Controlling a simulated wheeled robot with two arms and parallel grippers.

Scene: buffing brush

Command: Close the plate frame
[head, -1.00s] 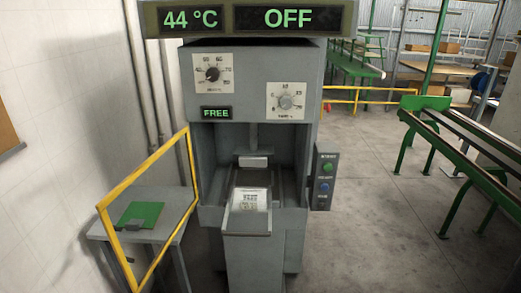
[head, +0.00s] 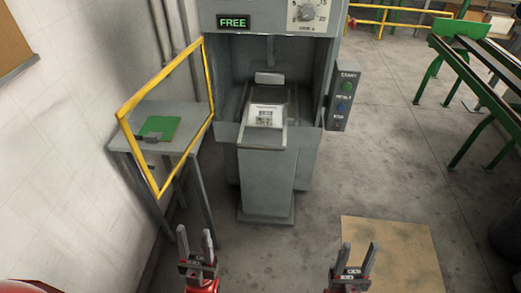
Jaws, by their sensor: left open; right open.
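The grey machine (head: 225,85) stands ahead, with a recess in its front. In the recess lies a grey tray-like frame (head: 263,137) holding a pale plate with a printed label (head: 264,115); I cannot clearly tell how its parts are hinged. A yellow-edged clear guard panel (head: 122,108) stands swung out at the machine's left side. My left gripper (head: 196,236) is open and empty at the bottom, left of centre. My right gripper (head: 358,250) is open and empty at the bottom right of centre. Both are well short of the machine and touch nothing.
A small side table (head: 185,112) with a green pad (head: 159,128) and a dark object stands behind the guard panel. A control box (head: 344,97) with buttons is on the machine's right. A brown board (head: 405,260) lies at lower right. Floor between is clear.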

